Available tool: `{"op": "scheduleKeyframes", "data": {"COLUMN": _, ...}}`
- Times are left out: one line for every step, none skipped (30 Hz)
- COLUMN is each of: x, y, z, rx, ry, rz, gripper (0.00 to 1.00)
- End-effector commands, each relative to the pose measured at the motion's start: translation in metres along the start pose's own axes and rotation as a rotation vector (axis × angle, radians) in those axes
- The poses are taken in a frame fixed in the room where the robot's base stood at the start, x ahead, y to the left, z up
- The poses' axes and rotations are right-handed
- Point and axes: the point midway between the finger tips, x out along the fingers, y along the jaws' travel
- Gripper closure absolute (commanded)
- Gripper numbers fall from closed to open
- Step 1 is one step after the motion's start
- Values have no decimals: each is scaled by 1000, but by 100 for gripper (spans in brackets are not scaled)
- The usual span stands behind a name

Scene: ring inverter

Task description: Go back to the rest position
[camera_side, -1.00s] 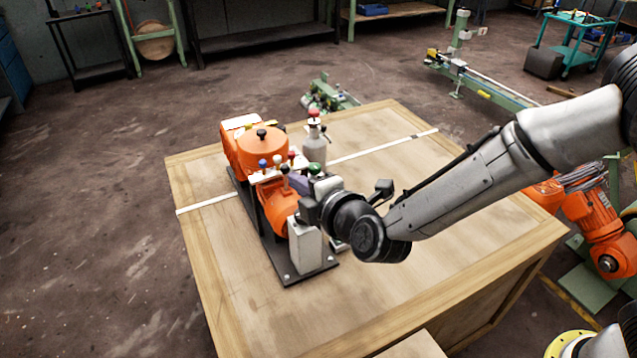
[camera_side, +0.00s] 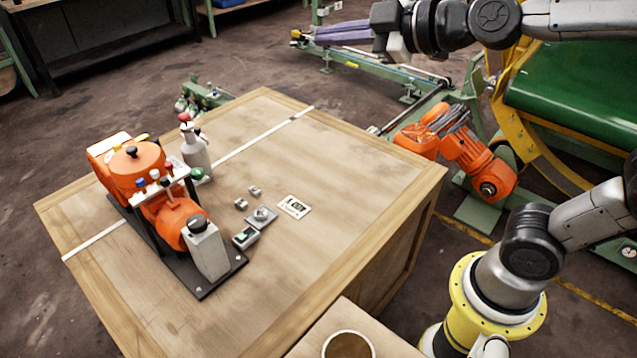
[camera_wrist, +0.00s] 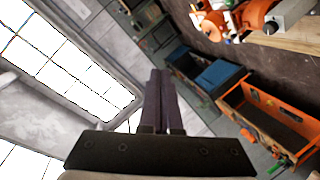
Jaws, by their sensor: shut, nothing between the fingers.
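My gripper (camera_side: 316,36) is raised at the top of the side view, high above the right part of the crate and away from the orange machine. Its long purple fingers point left. In the wrist view its two dark fingers (camera_wrist: 159,72) lie side by side, shut with nothing between them. The orange ring-inverter machine (camera_side: 172,222) stands on a dark base plate on the wooden crate top (camera_side: 300,150). It has several coloured knobs.
A grey bottle (camera_side: 196,152) stands behind the machine. An orange bin (camera_wrist: 270,118) and windows (camera_wrist: 60,65) show in the wrist view. Space around my gripper looks clear.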

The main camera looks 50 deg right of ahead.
Motion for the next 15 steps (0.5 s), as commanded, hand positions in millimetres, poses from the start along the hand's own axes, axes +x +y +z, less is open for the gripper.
{"op": "scheduleKeyframes", "data": {"x": -22, "y": -7, "z": 14, "rx": 67, "ry": -35, "rz": -34, "gripper": 100}}
{"op": "scheduleKeyframes", "data": {"x": -32, "y": -14, "z": 23, "rx": 109, "ry": -61, "rz": -61, "gripper": 100}}
{"op": "scheduleKeyframes", "data": {"x": -45, "y": -24, "z": 35, "rx": 165, "ry": -102, "rz": -94, "gripper": 100}}
{"op": "scheduleKeyframes", "data": {"x": -55, "y": -33, "z": 45, "rx": 209, "ry": -139, "rz": -118, "gripper": 100}}
{"op": "scheduleKeyframes", "data": {"x": -64, "y": -41, "z": 55, "rx": 253, "ry": -177, "rz": -138, "gripper": 100}}
{"op": "scheduleKeyframes", "data": {"x": -76, "y": -53, "z": 68, "rx": 313, "ry": -234, "rz": -164, "gripper": 100}}
{"op": "scheduleKeyframes", "data": {"x": -85, "y": -62, "z": 79, "rx": 359, "ry": -282, "rz": -184, "gripper": 100}}
{"op": "scheduleKeyframes", "data": {"x": -94, "y": -71, "z": 89, "rx": 404, "ry": -331, "rz": -200, "gripper": 100}}
{"op": "scheduleKeyframes", "data": {"x": -104, "y": -83, "z": 102, "rx": 462, "ry": -399, "rz": -220, "gripper": 100}}
{"op": "scheduleKeyframes", "data": {"x": -112, "y": -91, "z": 111, "rx": 504, "ry": -449, "rz": -231, "gripper": 100}}
{"op": "scheduleKeyframes", "data": {"x": -118, "y": -100, "z": 120, "rx": 542, "ry": -501, "rz": -243, "gripper": 100}}
{"op": "scheduleKeyframes", "data": {"x": -126, "y": -110, "z": 131, "rx": 592, "ry": -570, "rz": -254, "gripper": 100}}
{"op": "scheduleKeyframes", "data": {"x": -131, "y": -116, "z": 139, "rx": 628, "ry": -619, "rz": -259, "gripper": 100}}
{"op": "scheduleKeyframes", "data": {"x": -136, "y": -120, "z": 145, "rx": 661, "ry": -663, "rz": -259, "gripper": 100}}
{"op": "scheduleKeyframes", "data": {"x": -142, "y": -126, "z": 151, "rx": 702, "ry": -711, "rz": -257, "gripper": 100}}
